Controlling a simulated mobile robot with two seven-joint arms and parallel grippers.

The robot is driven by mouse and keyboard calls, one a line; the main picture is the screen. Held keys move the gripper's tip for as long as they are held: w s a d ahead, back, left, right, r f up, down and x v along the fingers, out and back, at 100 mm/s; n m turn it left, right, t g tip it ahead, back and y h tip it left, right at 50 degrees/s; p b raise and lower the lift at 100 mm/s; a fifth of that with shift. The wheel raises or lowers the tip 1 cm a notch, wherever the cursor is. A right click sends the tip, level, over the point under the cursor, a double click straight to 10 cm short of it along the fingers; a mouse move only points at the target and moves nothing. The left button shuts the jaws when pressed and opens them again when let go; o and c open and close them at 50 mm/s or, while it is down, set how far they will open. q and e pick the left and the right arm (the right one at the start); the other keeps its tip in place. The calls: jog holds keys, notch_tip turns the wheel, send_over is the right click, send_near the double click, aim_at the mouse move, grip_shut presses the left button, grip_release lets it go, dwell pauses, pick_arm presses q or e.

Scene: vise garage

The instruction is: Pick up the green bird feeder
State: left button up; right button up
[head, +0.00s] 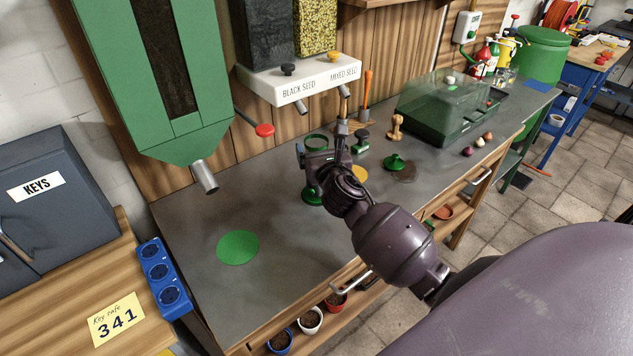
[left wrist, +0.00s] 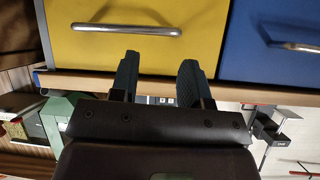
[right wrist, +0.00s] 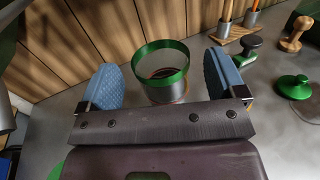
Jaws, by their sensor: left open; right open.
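That gripper is open and holds nothing. My left gripper (left wrist: 160,80) shows only in its wrist view, open and empty, in front of a yellow drawer (left wrist: 110,35).
The white seed dispenser (head: 300,80) is on the wall behind. A green disc (head: 238,247) lies on clear bench at the left.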

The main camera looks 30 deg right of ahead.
jog(key=shift+x, duration=1.45)
jog(key=c, duration=1.4)
jog(key=shift+c, duration=1.1)
